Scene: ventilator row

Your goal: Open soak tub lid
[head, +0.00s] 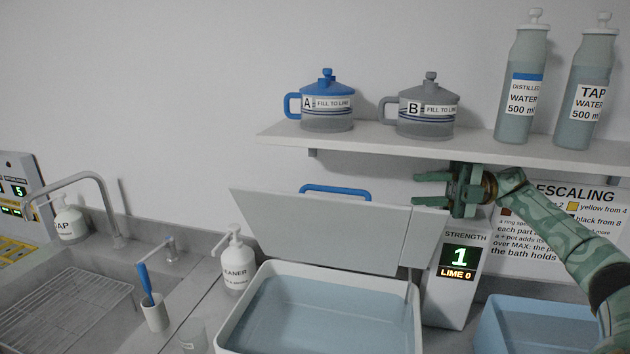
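The soak tub (235,325) is a white basin of bluish water at the bottom centre. Its grey lid (320,228) stands raised and tilted along the tub's back, so the water is uncovered. A blue handle (335,190) shows above the lid's top edge, partly hidden behind it. My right gripper (420,190) is above the lid's upper right corner, to the right of the handle. Its two fingers point left and are apart, with nothing seen between them. I cannot tell whether it touches the lid. My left gripper is not in view.
A shelf (385,142) with pots A (328,118) and B (428,124) and two water bottles hangs just above my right gripper. A strength display (458,262) stands behind the tub's right side. A cleaner bottle (236,268) and brush cup (154,314) stand left.

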